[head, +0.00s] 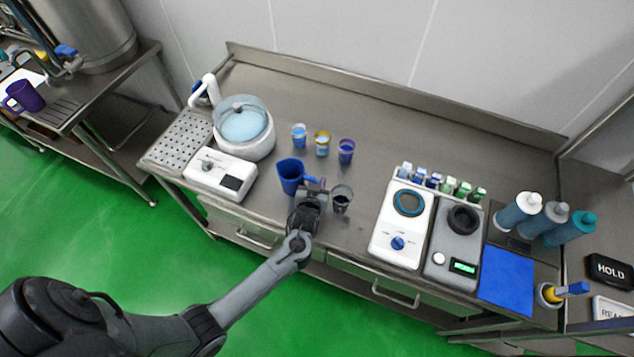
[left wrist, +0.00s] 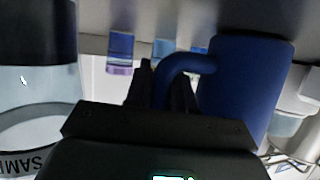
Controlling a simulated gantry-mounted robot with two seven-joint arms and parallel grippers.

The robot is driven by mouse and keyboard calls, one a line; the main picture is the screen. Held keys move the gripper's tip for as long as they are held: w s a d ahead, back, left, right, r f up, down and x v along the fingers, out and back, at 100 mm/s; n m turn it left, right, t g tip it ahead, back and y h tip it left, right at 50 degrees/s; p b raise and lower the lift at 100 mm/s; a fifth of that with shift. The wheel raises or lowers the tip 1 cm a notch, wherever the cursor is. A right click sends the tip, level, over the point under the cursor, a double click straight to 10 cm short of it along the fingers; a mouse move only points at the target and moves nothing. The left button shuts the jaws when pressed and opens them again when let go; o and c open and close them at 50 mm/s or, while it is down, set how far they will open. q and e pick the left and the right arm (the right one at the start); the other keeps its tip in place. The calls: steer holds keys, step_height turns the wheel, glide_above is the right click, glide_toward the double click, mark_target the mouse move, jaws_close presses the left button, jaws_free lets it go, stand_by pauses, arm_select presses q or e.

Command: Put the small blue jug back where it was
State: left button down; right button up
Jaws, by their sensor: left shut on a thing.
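The small blue jug (head: 290,175) is at the middle of the steel counter in the head view, just behind my left gripper (head: 313,186). In the left wrist view the jug (left wrist: 245,85) stands at the right, its curved handle between the fingers of my left gripper (left wrist: 165,85). The gripper is shut on the handle. Whether the jug's base touches the counter is not clear. My right gripper is not in view.
A dark-rimmed glass cup (head: 342,200) stands close right of the gripper. Three small cups (head: 322,143) stand behind the jug. A white machine with a round bowl (head: 243,125) is left; a white dial device (head: 402,225) is right. Counter behind the cups is clear.

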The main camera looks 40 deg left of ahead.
arm_select(q)
steer(key=c, duration=1)
jaws_free()
steer(key=shift+o, duration=0.2)
steer(key=shift+r, duration=0.15)
steer(key=s+d+r+m+g+h, duration=0.2)
steer(key=s+d+r+g, duration=0.1)
steer(key=s, duration=0.6)
steer(key=s+d+r+m+g+h, duration=0.2)
steer(key=s+d+r, duration=0.1)
steer(key=s, duration=0.7)
steer(key=s+d+r+m+g+h+p, duration=0.1)
steer(key=s+d+r+m+g+h, duration=0.1)
steer(key=s, duration=0.8)
step_height(320, 180, up, 3)
steer(key=shift+d+f+m+g, duration=0.15)
steer(key=shift+d+m+g, duration=0.35)
steer(key=shift+d+g, duration=0.35)
